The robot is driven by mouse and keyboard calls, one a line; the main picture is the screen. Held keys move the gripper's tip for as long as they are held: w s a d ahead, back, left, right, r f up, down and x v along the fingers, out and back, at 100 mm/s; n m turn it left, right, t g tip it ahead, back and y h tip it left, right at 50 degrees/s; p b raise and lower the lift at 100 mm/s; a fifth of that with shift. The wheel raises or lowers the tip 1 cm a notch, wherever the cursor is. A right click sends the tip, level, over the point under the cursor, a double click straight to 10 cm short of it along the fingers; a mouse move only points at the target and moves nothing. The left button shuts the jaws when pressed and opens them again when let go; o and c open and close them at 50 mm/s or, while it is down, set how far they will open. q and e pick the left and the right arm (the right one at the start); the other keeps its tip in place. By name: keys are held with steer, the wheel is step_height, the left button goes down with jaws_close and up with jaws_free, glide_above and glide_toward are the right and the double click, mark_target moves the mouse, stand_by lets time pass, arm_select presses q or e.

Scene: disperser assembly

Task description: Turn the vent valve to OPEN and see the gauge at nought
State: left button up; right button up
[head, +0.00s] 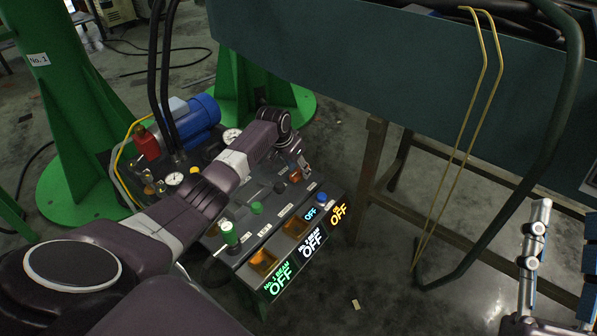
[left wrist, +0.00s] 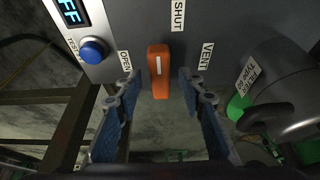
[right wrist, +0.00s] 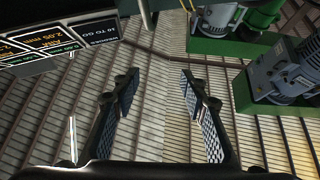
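The vent valve's orange handle (left wrist: 158,75) has a white line and stands upright in the left wrist view. It lines up with the SHUT label (left wrist: 178,14); the OPEN label (left wrist: 125,62) is to its left. My left gripper (left wrist: 158,86) is open, one finger on each side of the handle with gaps on both sides. In the head view this gripper (head: 300,165) is at the console's far right end. Round white gauges (head: 232,135) (head: 175,179) show beside the blue motor; their needles are too small to read. My right gripper (right wrist: 160,82) is open and empty.
The console (head: 255,245) carries lit OFF displays. A blue TEST button (left wrist: 93,50) is left of the handle, and a grey cylinder (left wrist: 285,88) is close on the right. A blue-green beam (head: 370,75) and yellow rods (head: 462,135) stand right of the console.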

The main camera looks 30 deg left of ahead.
arm_select(q)
steer(key=shift+w+f, duration=0.15)
steer(key=shift+f, duration=0.15)
arm_select(e)
steer(key=shift+s+d+r+t, duration=0.1)
steer(key=shift+s+r+t, duration=0.65)
steer(key=shift+r, duration=0.2)
arm_select(q)
jaws_close()
